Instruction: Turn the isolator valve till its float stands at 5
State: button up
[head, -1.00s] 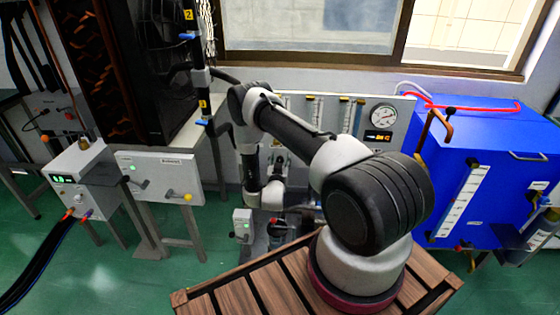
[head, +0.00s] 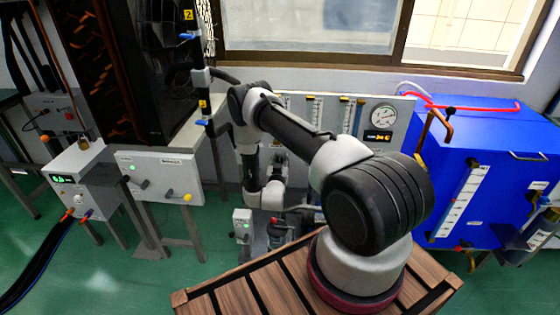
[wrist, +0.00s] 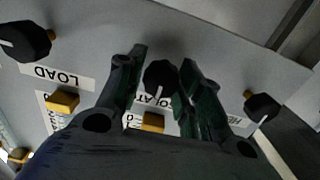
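In the wrist view the isolator valve is a black round knob (wrist: 160,77) on a pale panel, above an upside-down label (wrist: 150,103) that is partly covered. Its white pointer mark points down in the picture. My gripper (wrist: 163,60) has one finger on each side of this knob, with narrow gaps showing, so it looks open around it. The isolator's scale and float are hidden behind my gripper in the wrist view. In the head view the flow tubes (head: 315,108) on the panel (head: 400,106) are partly behind my arm, and no float reading is legible.
The wrist view shows another black knob (wrist: 25,41) by the LOAD label (wrist: 57,74) and one at the right (wrist: 262,107). Yellow blocks (wrist: 62,102) sit below the labels. A blue tank (head: 480,170) stands right of the panel, a white control box (head: 160,178) left.

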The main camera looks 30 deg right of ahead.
jog(key=shift+o, duration=0.7)
jog(key=v, duration=1.2)
jog(key=shift+f, duration=0.1)
